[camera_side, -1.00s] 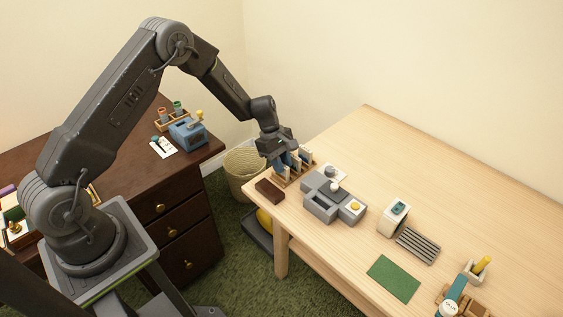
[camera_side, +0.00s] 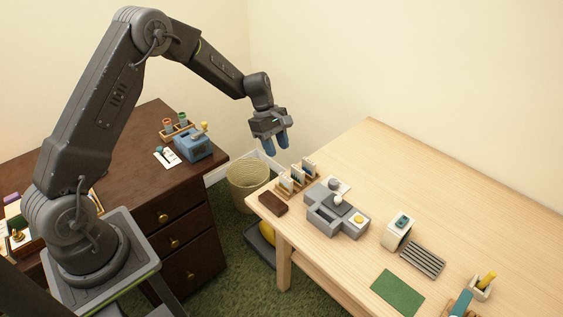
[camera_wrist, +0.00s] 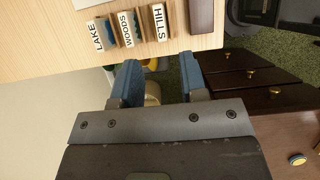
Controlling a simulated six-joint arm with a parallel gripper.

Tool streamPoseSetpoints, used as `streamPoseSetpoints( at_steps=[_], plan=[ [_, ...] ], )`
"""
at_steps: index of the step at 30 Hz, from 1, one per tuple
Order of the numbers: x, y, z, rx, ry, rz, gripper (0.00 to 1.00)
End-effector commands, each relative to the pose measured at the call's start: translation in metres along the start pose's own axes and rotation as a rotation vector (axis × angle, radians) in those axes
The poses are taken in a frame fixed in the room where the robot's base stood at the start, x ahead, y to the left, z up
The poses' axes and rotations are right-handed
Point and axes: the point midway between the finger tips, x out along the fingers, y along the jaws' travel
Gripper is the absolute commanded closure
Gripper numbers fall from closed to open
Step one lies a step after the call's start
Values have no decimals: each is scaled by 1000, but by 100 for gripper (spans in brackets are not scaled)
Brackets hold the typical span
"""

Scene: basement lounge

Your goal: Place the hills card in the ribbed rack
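The hills card (camera_wrist: 159,22) stands at the end of a small wooden rack (camera_side: 293,192), closest to the dark brown block, with its label readable in the wrist view. The woods card (camera_wrist: 128,29) and the lake card (camera_wrist: 97,35) stand beside it in the row. A grey ribbed rack (camera_side: 422,258) lies flat on the pale table, right of a white box; no card shows in it. My gripper (camera_side: 277,148) is above and left of the wooden rack, clear of the cards. In the wrist view its blue fingers (camera_wrist: 160,76) are apart with nothing held between them.
The dark brown block (camera_side: 273,203) lies at the table's near left corner. A grey machine (camera_side: 336,212), a white box (camera_side: 398,232) and a green mat (camera_side: 398,292) stand along the pale table (camera_side: 450,200). A wicker basket (camera_side: 248,178) is on the floor beside it.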

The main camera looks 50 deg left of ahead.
Motion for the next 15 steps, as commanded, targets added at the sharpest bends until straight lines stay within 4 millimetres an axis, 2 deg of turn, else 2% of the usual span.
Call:
streamPoseSetpoints(
  at_steps=[3,11,15],
  plan=[
    [-16,0,0,-1,-1,2,61],
    [-28,0,1,3,1,0,61],
    [-47,-7,16,83,26,16,61]
  ],
)
